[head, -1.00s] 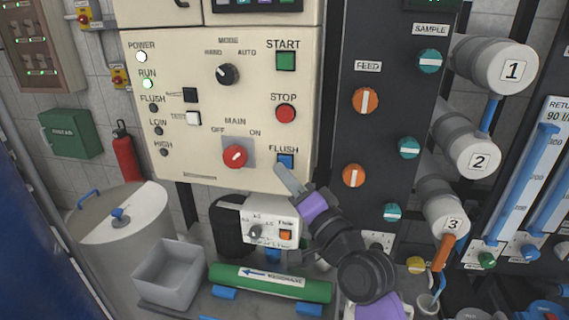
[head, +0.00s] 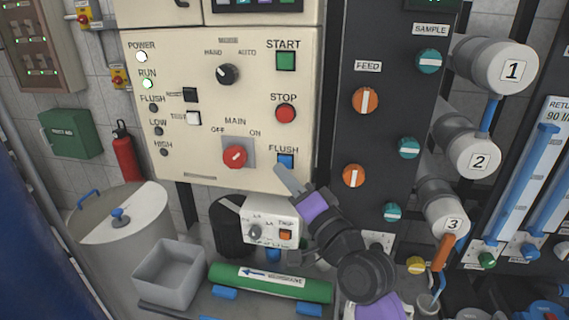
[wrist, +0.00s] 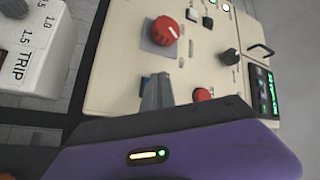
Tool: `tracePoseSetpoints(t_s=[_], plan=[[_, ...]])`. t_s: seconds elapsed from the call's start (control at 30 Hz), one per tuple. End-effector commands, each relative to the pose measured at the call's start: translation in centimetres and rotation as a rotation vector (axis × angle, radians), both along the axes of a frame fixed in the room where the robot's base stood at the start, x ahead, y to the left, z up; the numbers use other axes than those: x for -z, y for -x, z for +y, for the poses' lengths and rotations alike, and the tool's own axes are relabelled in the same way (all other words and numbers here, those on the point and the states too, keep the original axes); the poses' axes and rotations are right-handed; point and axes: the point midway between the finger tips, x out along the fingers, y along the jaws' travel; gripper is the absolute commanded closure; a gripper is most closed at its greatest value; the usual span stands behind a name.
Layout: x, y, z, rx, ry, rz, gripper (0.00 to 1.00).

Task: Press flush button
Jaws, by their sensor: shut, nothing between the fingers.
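The blue square flush button (head: 286,160) sits on the cream control panel (head: 200,120), just under the FLUSH label, in the head view. My gripper (head: 281,170) is shut and empty. Its grey tip is at the lower left edge of the button and covers a small part of it. I cannot tell whether the tip touches the button or stands in front of it. In the wrist view the shut fingers (wrist: 157,92) point at the panel, and a sliver of the blue button (wrist: 145,82) shows beside them. The FLUSH lamp (head: 153,108) on the left looks dark.
The red STOP button (head: 286,114) and green START button (head: 285,61) are above the flush button. The red main switch (head: 235,156) is to its left. A white trip box (head: 270,222) stands below the panel. A dark panel with orange and teal knobs (head: 365,101) is to the right.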

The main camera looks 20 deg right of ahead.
Motion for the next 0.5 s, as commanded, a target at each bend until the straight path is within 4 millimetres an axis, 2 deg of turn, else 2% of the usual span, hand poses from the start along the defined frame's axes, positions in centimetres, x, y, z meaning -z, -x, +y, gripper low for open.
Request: tracePoseSetpoints(t_s=[0.5], plan=[[-0.05,-0.70,-0.53,0.000,0.001,0.000,1.00]])
